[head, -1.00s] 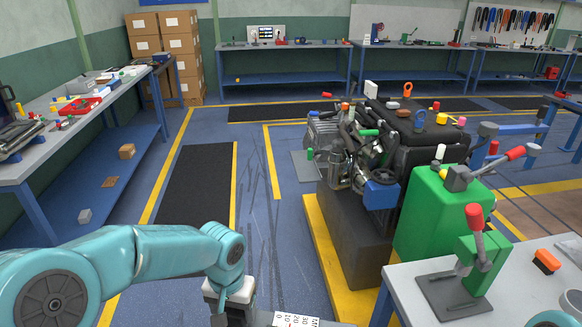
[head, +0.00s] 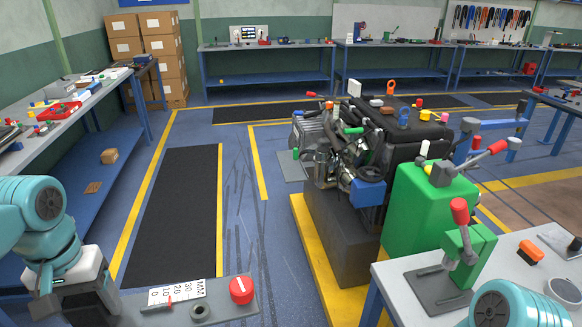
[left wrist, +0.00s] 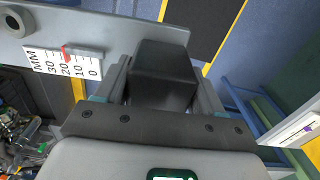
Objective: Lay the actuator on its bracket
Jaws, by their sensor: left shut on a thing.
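My left gripper (head: 84,298) is low at the left, its jaws partly hidden. In the left wrist view its fingers (left wrist: 160,92) are shut on a black block (left wrist: 160,62). A grey plate (head: 222,308) reaches right from the gripper and seems joined to the block. The plate carries a white MM scale (head: 177,292), a grey ring (head: 201,313) and a red knob (head: 241,289). I cannot tell for sure whether this piece is the actuator. I cannot pick out its bracket. My right gripper is out of view.
An engine (head: 350,150) stands on a dark block with a yellow edge at centre right. Beside it are a green box (head: 425,208) and a bench (head: 395,285) with a green lever press (head: 465,250). A workbench (head: 95,100) lines the left. The aisle floor is clear.

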